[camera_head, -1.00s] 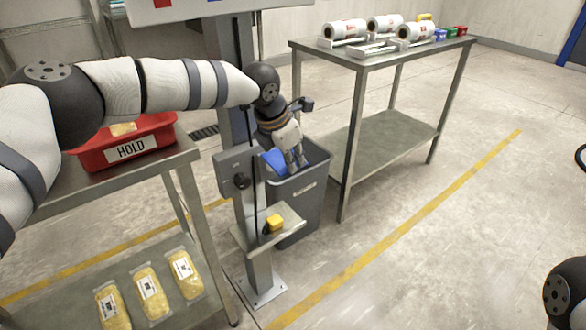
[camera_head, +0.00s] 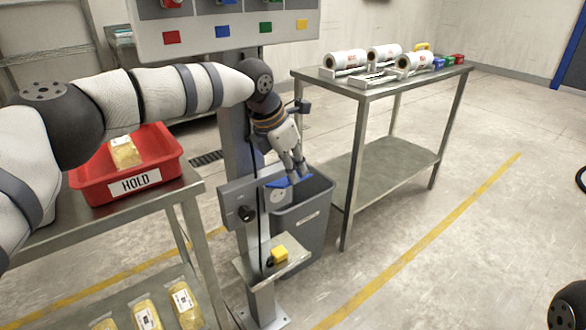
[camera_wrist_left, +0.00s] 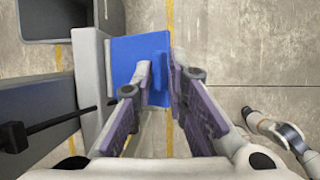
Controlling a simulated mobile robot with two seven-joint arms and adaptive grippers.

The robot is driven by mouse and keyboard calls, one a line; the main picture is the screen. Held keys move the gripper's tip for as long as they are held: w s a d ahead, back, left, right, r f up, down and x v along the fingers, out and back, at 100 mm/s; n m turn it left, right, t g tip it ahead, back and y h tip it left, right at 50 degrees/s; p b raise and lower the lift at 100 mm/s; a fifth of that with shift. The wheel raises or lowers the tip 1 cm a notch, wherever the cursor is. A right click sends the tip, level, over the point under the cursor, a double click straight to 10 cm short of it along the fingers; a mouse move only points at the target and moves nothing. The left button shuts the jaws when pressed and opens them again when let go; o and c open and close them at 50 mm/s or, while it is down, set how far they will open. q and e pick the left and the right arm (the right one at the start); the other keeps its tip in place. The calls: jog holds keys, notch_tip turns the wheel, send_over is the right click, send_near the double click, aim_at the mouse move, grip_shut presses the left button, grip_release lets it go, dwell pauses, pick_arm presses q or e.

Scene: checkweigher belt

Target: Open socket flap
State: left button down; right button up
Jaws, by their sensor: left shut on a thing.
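The blue socket flap (camera_head: 288,182) sits on the grey socket box on the post and shows almost edge-on, raised, with a pale round socket face (camera_head: 279,195) below it. In the left wrist view the flap (camera_wrist_left: 128,55) is a flat blue plate. My left gripper (camera_head: 300,174) comes down from above and is shut on the flap's edge; its fingers (camera_wrist_left: 162,75) lie on either side of it. At the right of the left wrist view a grey part with an orange band (camera_wrist_left: 272,126) looks like my right arm; its fingers are too small to read.
A grey bin (camera_head: 318,225) stands right behind the socket. A small shelf with a yellow block (camera_head: 280,255) sits lower on the post. A red HOLD tray (camera_head: 90,185) is on the left table. A steel table (camera_head: 365,92) with rolls stands at right.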

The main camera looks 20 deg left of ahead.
pick_arm(q)
jog(key=shift+w+a+f, duration=0.25)
jog(key=shift+a+f, duration=0.05)
jog(key=shift+a, duration=0.4)
jog(key=c, duration=2)
grip_release()
jog(key=shift+o, duration=1.4)
jog(key=shift+w+f, duration=0.1)
jog(key=shift+f, duration=0.05)
jog(key=shift+w+a+f, duration=0.1)
jog(key=shift+a, duration=0.05)
